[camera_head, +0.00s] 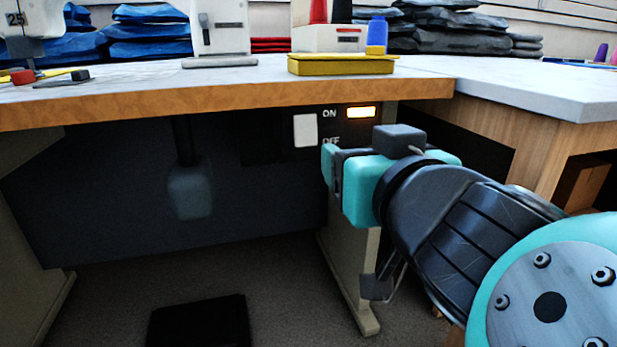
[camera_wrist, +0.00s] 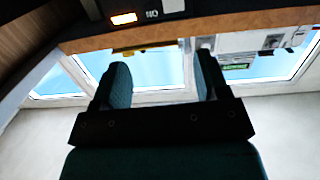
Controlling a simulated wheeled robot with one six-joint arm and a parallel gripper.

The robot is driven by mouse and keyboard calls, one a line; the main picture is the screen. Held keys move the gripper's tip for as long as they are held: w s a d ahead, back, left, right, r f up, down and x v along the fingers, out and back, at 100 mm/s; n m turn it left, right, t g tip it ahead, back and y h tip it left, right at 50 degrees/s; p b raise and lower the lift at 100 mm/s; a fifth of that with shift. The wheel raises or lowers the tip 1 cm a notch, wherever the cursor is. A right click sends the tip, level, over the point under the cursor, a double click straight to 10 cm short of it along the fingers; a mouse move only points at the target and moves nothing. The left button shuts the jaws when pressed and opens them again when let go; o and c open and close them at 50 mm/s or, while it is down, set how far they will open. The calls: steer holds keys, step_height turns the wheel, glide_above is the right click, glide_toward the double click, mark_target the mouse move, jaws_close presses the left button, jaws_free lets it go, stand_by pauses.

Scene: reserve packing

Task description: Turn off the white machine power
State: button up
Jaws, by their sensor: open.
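A white rocker switch (camera_head: 305,130) sits on a dark panel (camera_head: 262,138) under the table's front edge, with ON above and OFF below it. An orange-yellow indicator light (camera_head: 360,112) beside ON is lit. The white machine (camera_head: 218,28) stands on the table above. My gripper (camera_head: 331,165) is below and right of the switch in the head view, apart from it as far as I can tell. In the wrist view, its two fingers (camera_wrist: 163,78) are spread and empty. The inverted wrist view shows the switch (camera_wrist: 173,5) and lit indicator (camera_wrist: 123,18) at the top edge.
The tabletop edge (camera_head: 220,95) overhangs the switch panel. A table leg (camera_head: 350,270) is behind my arm. A dark pedal (camera_head: 200,322) lies on the floor.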

steer(key=a+y, duration=0.1)
steer(key=p, duration=0.9)
glide_toward(306, 121)
steer(key=shift+n+t, duration=0.3)
steer(key=shift+t, duration=0.1)
steer(key=x, duration=0.8)
steer(key=shift+w+a+f, duration=0.1)
steer(key=shift+f, duration=0.25)
